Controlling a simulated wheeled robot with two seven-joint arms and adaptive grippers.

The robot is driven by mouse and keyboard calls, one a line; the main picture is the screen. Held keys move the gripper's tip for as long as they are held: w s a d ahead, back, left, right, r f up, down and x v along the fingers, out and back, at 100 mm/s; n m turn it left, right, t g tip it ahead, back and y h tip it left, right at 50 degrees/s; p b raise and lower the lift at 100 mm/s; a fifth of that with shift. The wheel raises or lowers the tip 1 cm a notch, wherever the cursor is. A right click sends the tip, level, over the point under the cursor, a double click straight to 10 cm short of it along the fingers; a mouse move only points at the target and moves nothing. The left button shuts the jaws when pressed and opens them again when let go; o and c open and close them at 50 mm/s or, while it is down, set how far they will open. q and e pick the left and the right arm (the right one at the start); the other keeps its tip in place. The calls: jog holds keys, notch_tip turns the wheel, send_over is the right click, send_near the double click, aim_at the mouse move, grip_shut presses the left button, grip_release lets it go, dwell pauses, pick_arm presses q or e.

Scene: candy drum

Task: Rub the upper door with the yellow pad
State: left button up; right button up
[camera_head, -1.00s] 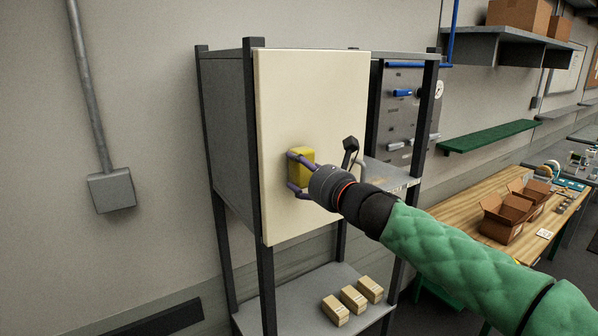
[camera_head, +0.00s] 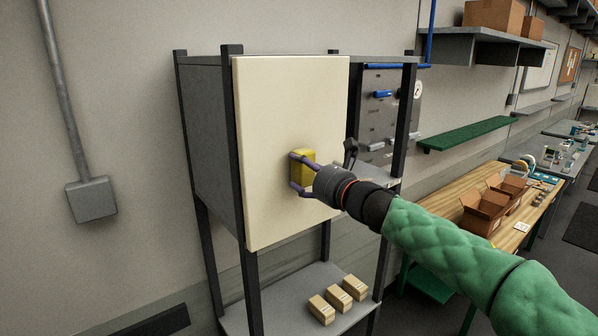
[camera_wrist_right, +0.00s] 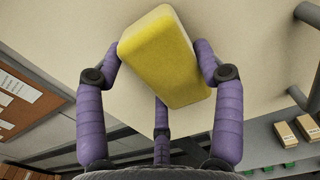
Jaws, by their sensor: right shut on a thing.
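The upper door (camera_head: 290,95) is a tall cream panel on the front of a dark metal rack. My right gripper (camera_head: 296,172) is in front of the door, right of its middle. Its purple fingers are shut on the yellow pad (camera_head: 305,165). The wrist view shows the yellow pad (camera_wrist_right: 160,55) between the fingers, with its far side towards the cream door (camera_wrist_right: 245,45). The pad appears to lie against the door, but the contact face is hidden. My left gripper is not in view.
A black handle (camera_head: 350,152) is at the door's right edge, close to my wrist. Small boxes (camera_head: 338,297) lie on the rack's lower shelf (camera_head: 275,295). A wooden table (camera_head: 450,202) with open cartons (camera_head: 484,211) stands to the right.

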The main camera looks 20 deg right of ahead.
jog(key=shift+w+d+p, duration=0.2)
jog(key=shift+w+d, duration=0.1)
jog(key=shift+d, duration=0.5)
jog(key=shift+w+d+p, duration=0.15)
jog(key=shift+w+d, duration=0.1)
jog(key=shift+d, duration=0.5)
jog(key=shift+s+a+b, duration=0.25)
jog(key=shift+a+b, duration=0.25)
jog(key=shift+a, duration=0.35)
jog(key=shift+s+a+b, duration=0.45)
jog(key=shift+s+a, duration=0.05)
jog(key=shift+a, duration=0.8)
jog(key=shift+s+a+b, duration=0.45)
jog(key=shift+a, duration=0.9)
jog(key=shift+s+a+b, duration=0.45)
jog(key=shift+s+a, duration=0.05)
jog(key=shift+a, duration=0.8)
jog(key=shift+s+d, duration=0.1)
send_near(270, 173)
jog(key=shift+d, duration=0.1)
